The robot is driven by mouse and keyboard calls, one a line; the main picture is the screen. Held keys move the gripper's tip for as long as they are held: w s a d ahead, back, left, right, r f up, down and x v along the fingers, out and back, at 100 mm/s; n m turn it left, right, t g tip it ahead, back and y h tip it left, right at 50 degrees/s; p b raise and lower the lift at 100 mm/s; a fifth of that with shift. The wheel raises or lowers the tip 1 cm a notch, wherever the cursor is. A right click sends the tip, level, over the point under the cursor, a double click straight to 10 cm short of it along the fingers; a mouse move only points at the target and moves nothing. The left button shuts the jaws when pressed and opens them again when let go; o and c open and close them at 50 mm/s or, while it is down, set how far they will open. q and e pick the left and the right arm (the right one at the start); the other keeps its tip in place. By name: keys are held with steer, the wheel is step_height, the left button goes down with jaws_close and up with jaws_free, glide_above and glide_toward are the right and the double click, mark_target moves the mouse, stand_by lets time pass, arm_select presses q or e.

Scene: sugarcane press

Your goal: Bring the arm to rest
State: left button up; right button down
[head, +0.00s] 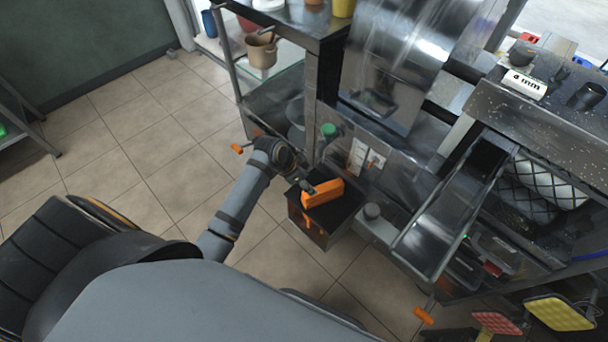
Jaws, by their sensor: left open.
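My left arm reaches up from the bottom of the head view. Its wrist is beside the steel press (395,65), and my left gripper (305,185) points down and to the right. The gripper is open, with nothing seen between its fingers. It is close to an orange block-shaped part (322,193) on top of a dark box (328,221) at the press's side. I cannot tell whether the gripper touches the orange part. My right gripper is not in view.
A steel chute (440,225) slopes down right of the box. A green knob (328,130) and an orange-ended lever (237,148) are near my wrist. A tan pot (262,51) stands on a shelf behind. The tiled floor (140,120) at left is clear.

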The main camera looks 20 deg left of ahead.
arm_select(q)
steer(key=v, duration=0.3)
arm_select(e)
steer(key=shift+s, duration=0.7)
